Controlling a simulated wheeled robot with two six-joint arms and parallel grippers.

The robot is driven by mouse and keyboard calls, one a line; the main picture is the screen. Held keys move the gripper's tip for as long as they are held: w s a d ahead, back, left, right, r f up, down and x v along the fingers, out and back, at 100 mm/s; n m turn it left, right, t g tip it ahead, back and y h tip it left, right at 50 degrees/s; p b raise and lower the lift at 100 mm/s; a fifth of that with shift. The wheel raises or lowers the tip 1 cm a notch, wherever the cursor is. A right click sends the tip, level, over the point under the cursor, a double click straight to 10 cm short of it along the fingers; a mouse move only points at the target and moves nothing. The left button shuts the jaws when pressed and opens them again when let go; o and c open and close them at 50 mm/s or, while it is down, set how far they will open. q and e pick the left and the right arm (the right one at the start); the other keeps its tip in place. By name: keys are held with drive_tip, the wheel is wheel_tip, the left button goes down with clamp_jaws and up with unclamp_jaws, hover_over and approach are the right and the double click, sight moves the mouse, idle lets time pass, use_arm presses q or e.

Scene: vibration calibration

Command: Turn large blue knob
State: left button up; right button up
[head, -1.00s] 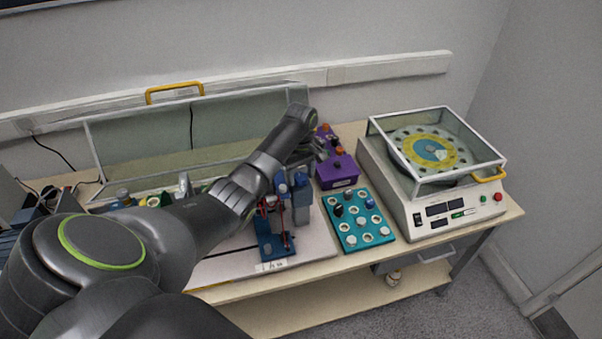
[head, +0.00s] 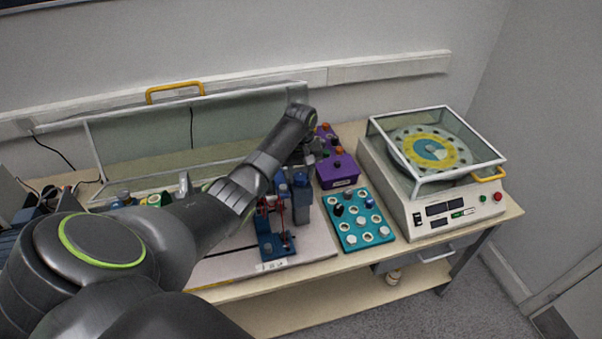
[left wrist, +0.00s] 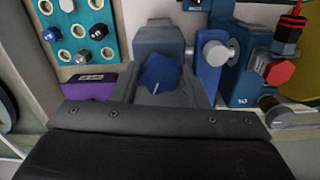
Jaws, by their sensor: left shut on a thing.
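The large blue knob (left wrist: 160,74), faceted with a white pointer line, shows in the left wrist view on a grey block (left wrist: 158,38). My left gripper (left wrist: 163,80) is shut on the knob, with its grey fingers along both sides. In the head view my left arm reaches across the bench and the gripper (head: 311,154) is small and partly hidden behind my wrist, by the blue apparatus (head: 302,195). The knob cannot be made out there. My right gripper is not in view.
A teal panel (head: 349,238) with several small knobs and a purple box (head: 338,172) lie right of the gripper. A turntable machine (head: 430,207) under a clear cover stands farther right. A clear screen (head: 150,140) with a yellow handle stands behind.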

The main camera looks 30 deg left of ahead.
use_arm(q)
drive_tip(key=m, duration=0.7)
drive_tip(key=shift+a+r, duration=0.1)
drive_tip(key=shift+a, duration=0.1)
drive_tip(key=m, duration=0.6)
drive_tip(key=shift+m, duration=0.4)
drive_tip(key=o, duration=1)
drive_tip(key=shift+c, duration=0.2)
